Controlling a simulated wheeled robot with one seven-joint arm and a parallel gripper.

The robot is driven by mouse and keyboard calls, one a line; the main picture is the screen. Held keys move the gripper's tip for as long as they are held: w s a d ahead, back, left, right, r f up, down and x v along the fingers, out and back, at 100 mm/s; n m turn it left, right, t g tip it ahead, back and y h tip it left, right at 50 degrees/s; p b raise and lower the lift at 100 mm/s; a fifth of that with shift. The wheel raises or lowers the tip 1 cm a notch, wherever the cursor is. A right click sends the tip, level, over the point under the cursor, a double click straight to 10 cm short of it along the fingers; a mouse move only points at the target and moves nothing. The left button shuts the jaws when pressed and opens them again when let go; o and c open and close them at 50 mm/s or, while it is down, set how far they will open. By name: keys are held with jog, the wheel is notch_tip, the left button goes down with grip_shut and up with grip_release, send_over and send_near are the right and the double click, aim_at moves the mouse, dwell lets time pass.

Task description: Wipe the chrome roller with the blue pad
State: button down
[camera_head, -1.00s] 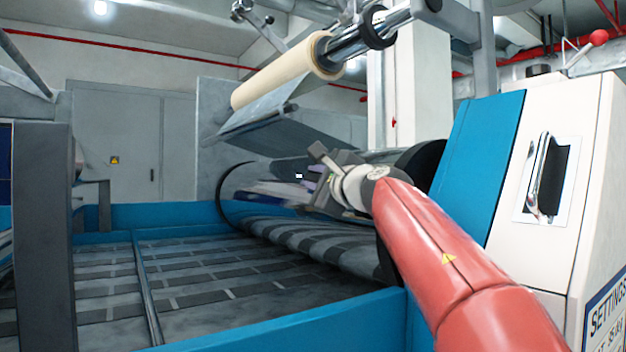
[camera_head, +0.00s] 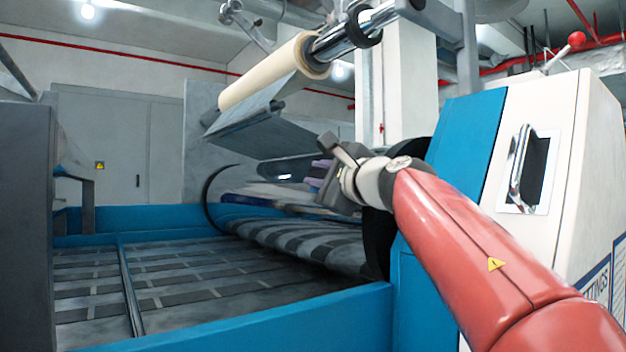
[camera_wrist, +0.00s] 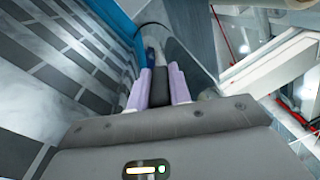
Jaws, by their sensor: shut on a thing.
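My gripper (camera_head: 318,172) has lilac fingers and is held low over the machine, beneath the film roll. In the wrist view my gripper (camera_wrist: 157,82) is shut on a dark block with a small blue part at its far end. I take this to be the blue pad (camera_wrist: 150,57), mostly hidden by the fingers. The chrome roller (camera_head: 270,186) seems to be the shiny curved surface behind the striped belt, partly hidden by my gripper. In the wrist view a grey reflective curve (camera_wrist: 182,45) lies just past the pad. I cannot tell whether they touch.
A film roll (camera_head: 262,78) and hanging film (camera_head: 265,125) are above my gripper. A blue frame rail (camera_head: 250,318) runs in front of the striped belt (camera_head: 300,240). A white and blue cabinet (camera_head: 545,190) stands close to my arm on the right.

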jog(key=shift+d+r+b+v, duration=0.3)
jog(key=shift+b+v, duration=0.55)
jog(key=shift+v, duration=1.95)
jog(key=f+p+x, duration=0.1)
jog(key=p+x, duration=0.4)
jog(key=x, duration=0.7)
jog(key=shift+s+a, duration=0.2)
jog(key=shift+a, duration=0.15)
jog(key=shift+f, duration=0.1)
jog(key=s+a+r+p, duration=0.2)
jog(key=s+a+p, duration=0.1)
jog(key=a, duration=0.1)
jog(key=shift+a+r+p, duration=0.25)
jog(key=shift+r+p, duration=0.05)
jog(key=shift+r, duration=0.05)
